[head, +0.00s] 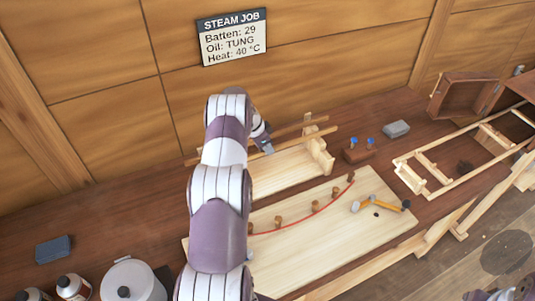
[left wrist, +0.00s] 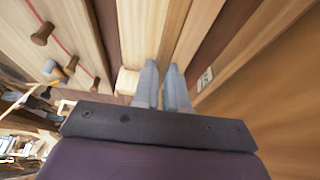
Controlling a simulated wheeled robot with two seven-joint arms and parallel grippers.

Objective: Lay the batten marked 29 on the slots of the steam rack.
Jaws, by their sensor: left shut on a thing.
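The sign (head: 232,36) on the wall reads Batten 29, Oil TUNG, Heat 40 °C. Long pale battens (head: 315,132) lie across a wooden stand with an upright end piece (head: 318,152). My left gripper (head: 265,146) is at these battens, shut on a narrow batten (left wrist: 175,35) between its fingers (left wrist: 163,88). No number shows on the held batten. A tag on a neighbouring batten (left wrist: 205,80) seems to read 15. No label names the steam rack, so I cannot tell which frame it is. My right gripper is not clearly seen.
A pale board (head: 335,217) with pegs, a red curved line and a hammer (head: 380,204) lies in front. A slatted frame (head: 440,188) and open brown box (head: 462,97) stand right. A grey block (head: 396,129), a pot (head: 133,282) and bottles (head: 73,288) stand around.

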